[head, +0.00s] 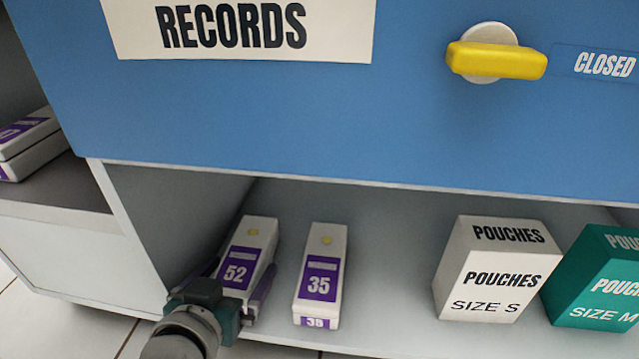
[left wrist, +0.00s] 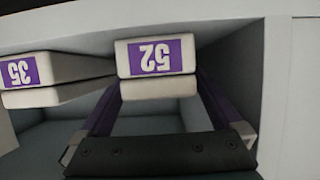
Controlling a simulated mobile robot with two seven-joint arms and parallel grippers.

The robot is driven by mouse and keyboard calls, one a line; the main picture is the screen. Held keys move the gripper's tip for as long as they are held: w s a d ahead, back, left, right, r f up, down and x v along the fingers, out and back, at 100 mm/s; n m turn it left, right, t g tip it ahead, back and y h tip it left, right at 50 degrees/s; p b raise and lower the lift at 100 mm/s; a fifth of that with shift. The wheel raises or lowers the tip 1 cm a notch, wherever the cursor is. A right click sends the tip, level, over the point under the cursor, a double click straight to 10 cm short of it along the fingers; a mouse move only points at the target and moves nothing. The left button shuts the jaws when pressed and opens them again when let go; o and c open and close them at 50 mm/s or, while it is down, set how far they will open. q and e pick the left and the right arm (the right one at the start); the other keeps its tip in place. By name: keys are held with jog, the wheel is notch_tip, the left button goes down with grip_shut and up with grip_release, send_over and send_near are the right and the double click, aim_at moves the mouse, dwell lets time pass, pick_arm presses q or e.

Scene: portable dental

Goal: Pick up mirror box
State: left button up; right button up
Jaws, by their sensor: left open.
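No box in view carries the word mirror. A white box with a purple label reading 52 (head: 238,272) lies on the lower shelf near its left wall. It also shows upside down in the left wrist view (left wrist: 156,58). My left gripper (head: 241,282) is open at the near end of this box, one purple finger on each side. In the left wrist view the gripper (left wrist: 157,88) has the box's end between the fingers, and I cannot tell whether they touch it. A similar box reading 35 (head: 320,278) lies to the right. My right gripper is not in view.
A white pouches box, size S (head: 490,275), and a green pouches box, size M (head: 600,280), stand to the right on the shelf. A blue panel (head: 300,120) with a yellow handle (head: 495,61) overhangs the shelf. Bare shelf (head: 395,265) lies between 35 and the pouches.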

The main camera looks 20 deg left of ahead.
pick_arm(q)
jog(key=shift+s, duration=0.15)
jog(key=c, duration=0.4)
grip_shut()
